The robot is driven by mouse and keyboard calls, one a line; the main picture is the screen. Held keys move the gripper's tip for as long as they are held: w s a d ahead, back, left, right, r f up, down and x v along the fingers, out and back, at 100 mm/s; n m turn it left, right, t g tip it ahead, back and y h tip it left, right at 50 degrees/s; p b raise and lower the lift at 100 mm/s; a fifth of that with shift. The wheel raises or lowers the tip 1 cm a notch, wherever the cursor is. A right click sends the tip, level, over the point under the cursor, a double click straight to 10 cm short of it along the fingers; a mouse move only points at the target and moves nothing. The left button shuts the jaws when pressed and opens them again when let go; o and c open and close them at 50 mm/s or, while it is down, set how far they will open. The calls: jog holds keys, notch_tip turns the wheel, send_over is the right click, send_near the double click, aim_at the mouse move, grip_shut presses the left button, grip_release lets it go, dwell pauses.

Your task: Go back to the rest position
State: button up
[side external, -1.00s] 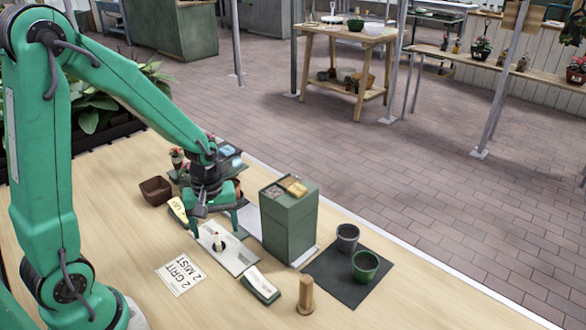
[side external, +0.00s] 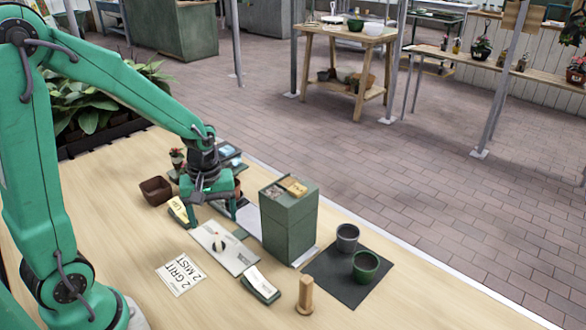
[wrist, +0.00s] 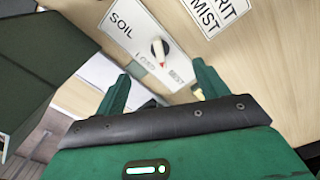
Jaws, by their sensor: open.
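My gripper (side external: 213,214) is open and empty, pointing down above the table beside a white panel. The white panel (side external: 239,263) lies flat on the table and carries a small dial knob (side external: 218,242). In the wrist view the panel (wrist: 136,24) is marked "SOIL" and has other small labels. Its knob (wrist: 158,49) is dark with a white pointer and a red tip. My two green fingers stand apart at both sides of this view, with no object held between them. The fingers appear clear of the knob.
A tall green box (side external: 288,225) stands right of my gripper. A brown bin (side external: 155,190) is at left. Two pots, one grey (side external: 347,238) and one green (side external: 365,266), stand on a dark mat (side external: 345,288).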

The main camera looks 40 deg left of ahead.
jog(key=s+d+r+m+t, duration=0.2)
jog(key=s+r+m, duration=0.2)
jog(key=r+m, duration=0.2)
jog(key=s+d+r+m+t, duration=0.3)
jog(key=r+m, duration=0.3)
jog(key=r, duration=0.4)
jog(key=shift+s+r+t, duration=0.2)
jog(key=shift+s+t, duration=0.1)
jog(key=shift+s, duration=0.6)
